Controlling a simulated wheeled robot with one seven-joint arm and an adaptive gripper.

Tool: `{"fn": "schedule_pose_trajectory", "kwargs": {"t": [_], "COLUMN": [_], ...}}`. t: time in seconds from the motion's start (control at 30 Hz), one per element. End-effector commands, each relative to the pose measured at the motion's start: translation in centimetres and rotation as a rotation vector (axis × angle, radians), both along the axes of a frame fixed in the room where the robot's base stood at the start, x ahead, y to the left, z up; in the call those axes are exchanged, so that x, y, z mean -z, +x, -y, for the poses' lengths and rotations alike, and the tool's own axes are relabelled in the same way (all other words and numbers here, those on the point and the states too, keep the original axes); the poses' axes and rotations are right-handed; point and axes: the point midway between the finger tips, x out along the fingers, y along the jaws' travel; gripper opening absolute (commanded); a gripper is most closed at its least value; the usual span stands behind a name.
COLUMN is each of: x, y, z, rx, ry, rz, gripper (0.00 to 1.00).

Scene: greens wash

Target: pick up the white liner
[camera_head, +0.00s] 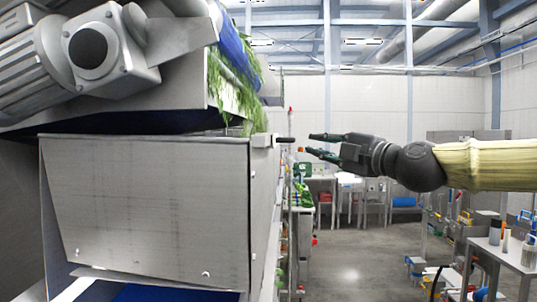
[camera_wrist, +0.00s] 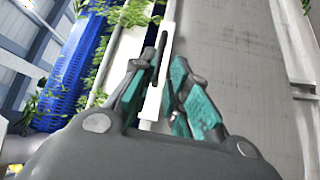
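A white piece (camera_head: 262,140), which I take for the white liner, sits at the upper right corner of the steel housing, below the hanging greens. A short dark rod sticks out of it towards my gripper. In the wrist view the white strip (camera_wrist: 151,103) runs along the conveyor's edge, with the dark rod standing between my fingers' lines. My gripper (camera_head: 315,144) is open and empty, pointing left, its fingertips a little short of the rod. It also shows in the wrist view (camera_wrist: 166,63), where its fingers cover part of the strip. Most of the liner is hidden in the head view.
The steel housing (camera_head: 150,210) and a motor (camera_head: 95,50) fill the left. Greens (camera_head: 235,85) hang over the edge of the blue belt (camera_wrist: 82,75). A worktable (camera_head: 515,250) with items stands at lower right. The floor (camera_head: 360,265) below my arm looks open.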

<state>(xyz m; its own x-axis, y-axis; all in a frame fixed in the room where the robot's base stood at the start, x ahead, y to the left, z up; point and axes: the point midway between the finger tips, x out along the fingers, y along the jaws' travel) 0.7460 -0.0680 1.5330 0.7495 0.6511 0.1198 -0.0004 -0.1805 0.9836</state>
Motion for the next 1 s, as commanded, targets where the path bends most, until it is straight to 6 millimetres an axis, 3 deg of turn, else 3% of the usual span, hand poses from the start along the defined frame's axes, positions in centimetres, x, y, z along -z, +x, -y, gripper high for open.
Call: {"fn": "schedule_pose_trajectory", "kwargs": {"t": [0.4,1.0], "x": [-0.5,-1.0], "y": [3.2,5.5], "z": [-2.6,-4.6], "rx": [0.001,0.0], "ry": [0.0,0.001], "rz": [-0.003,-0.005], "gripper": [0.17,0.17]}}
